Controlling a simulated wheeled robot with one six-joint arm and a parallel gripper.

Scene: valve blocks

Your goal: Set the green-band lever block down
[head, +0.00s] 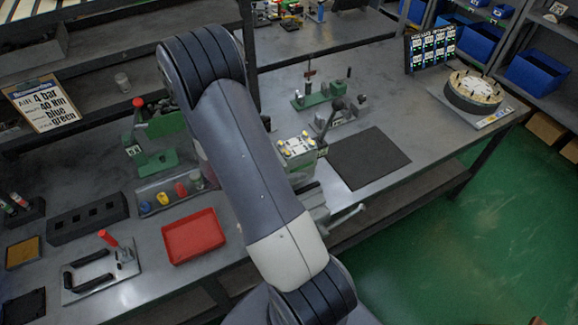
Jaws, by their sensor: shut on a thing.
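A valve block (299,147) with a pale top and yellow knobs shows just right of my arm, in the middle of the head view. Green shows at its right side, and a dark lever with a round knob (338,104) rises beside it. This looks like the green-band lever block, but I cannot tell for sure. Its left part is close to or behind my arm. I cannot tell whether it is held or resting on something. My gripper is not visible; my own arm covers the middle of the bench.
A dark square mat (368,158) lies clear to the right. A grey vise (314,208) with a handle sits at the front edge. A red tray (194,237), a black slotted block (87,217) and a green press (150,160) stand left. A round fixture (473,92) is far right.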

